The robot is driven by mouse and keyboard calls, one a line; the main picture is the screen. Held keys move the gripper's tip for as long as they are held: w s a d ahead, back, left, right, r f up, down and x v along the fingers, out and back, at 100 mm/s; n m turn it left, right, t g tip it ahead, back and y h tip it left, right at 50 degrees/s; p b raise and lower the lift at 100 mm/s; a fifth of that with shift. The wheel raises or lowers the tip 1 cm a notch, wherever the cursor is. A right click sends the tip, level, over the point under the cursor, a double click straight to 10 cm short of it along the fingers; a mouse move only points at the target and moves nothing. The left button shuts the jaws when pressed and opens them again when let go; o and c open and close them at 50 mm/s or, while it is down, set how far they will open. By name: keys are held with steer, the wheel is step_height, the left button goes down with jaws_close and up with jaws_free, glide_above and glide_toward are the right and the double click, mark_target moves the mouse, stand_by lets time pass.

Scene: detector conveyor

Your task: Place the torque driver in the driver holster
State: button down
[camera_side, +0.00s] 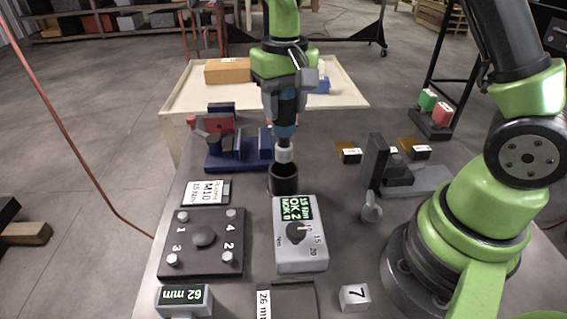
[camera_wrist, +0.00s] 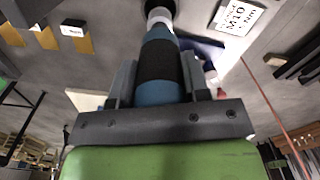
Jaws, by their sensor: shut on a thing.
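The torque driver (camera_side: 285,118) is blue and black with a pale lower end, and it hangs upright in my gripper (camera_side: 290,95). In the side view its lower end is at the mouth of the driver holster (camera_side: 284,183), a dark round cup on the table. I cannot tell how far the tip is inside the cup. In the wrist view the jaws of my gripper (camera_wrist: 158,85) are closed on both sides of the driver's blue and black body (camera_wrist: 160,62).
A grey torque box (camera_side: 300,255) with a dial and green display stands in front of the holster. A dark plate (camera_side: 185,255) with numbered bolts is front left. A blue fixture (camera_side: 225,160) stands behind left, and a dark bracket (camera_side: 378,160) stands right.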

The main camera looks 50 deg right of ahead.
mark_target(284, 142)
step_height(284, 142, down, 8)
steer(key=shift+r, duration=0.15)
stand_by(0.4)
steer(key=c, duration=0.6)
jaws_free()
steer(key=shift+f, duration=0.2)
step_height(284, 142, up, 12)
steer(key=shift+r, duration=0.25)
steer(key=s+a+r+t+y, duration=0.1)
steer(key=s+r+t, duration=0.2)
steer(key=s, duration=0.6)
steer(key=s+a+r+t+y, duration=0.1)
steer(key=s+r+t, duration=0.3)
steer(key=s, duration=0.5)
steer(key=shift+a+r+n, duration=0.2)
steer(key=shift+r+n, duration=0.1)
steer(key=shift+r, duration=0.6)
